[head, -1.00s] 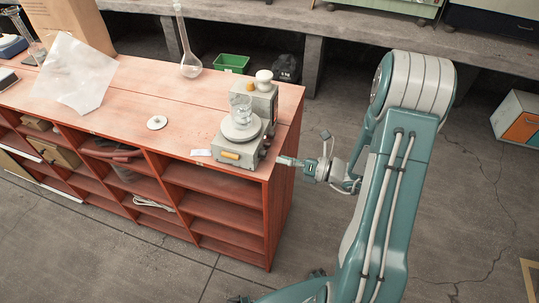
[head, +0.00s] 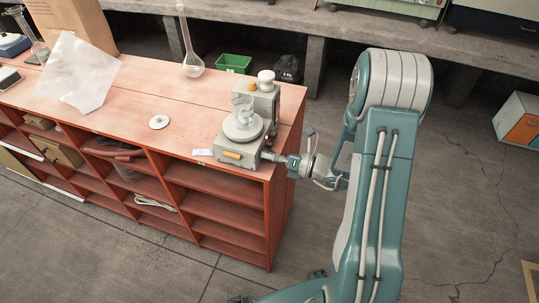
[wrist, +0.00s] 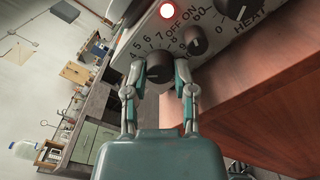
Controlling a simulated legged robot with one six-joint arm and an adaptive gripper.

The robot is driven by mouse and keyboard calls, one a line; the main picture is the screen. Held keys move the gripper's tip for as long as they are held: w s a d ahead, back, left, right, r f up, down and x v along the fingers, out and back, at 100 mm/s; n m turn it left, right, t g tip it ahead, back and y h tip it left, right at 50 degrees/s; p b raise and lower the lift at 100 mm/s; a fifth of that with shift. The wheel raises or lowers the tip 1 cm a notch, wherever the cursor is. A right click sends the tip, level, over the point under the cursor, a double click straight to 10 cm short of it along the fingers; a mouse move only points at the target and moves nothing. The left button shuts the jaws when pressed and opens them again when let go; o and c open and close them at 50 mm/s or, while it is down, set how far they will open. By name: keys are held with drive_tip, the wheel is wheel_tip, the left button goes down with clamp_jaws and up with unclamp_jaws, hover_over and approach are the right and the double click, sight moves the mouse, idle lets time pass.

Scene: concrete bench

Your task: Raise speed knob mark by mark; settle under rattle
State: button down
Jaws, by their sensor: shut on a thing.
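The grey stirrer (head: 236,147) stands at the right end of the wooden bench, with a glass beaker (head: 243,106) on its round plate (head: 243,128). In the wrist view, my gripper (wrist: 159,72) is shut on a dark knob (wrist: 159,64), one finger on each side. Printed numbers, 4 to 7 among them, ring this knob; its own label and pointer cannot be read. A smaller dark knob (wrist: 196,41) sits beside it near the OFF and ON print. Another knob (wrist: 236,9) is by the word HEAT. A red lamp (wrist: 167,10) is lit.
Behind the stirrer stands a grey unit with a white top (head: 266,78). A round-bottom flask (head: 192,64), a white disc (head: 159,122) and a clear sheet (head: 76,75) are farther left on the bench (head: 120,145). Floor right of the bench is open.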

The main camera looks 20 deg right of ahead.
drive_tip(key=shift+f+n, duration=0.1)
drive_tip(key=shift+n, duration=0.4)
drive_tip(key=shift+c, duration=2.2)
unclamp_jaws()
drive_tip(key=shift+w, duration=0.1)
drive_tip(key=v, duration=1.2)
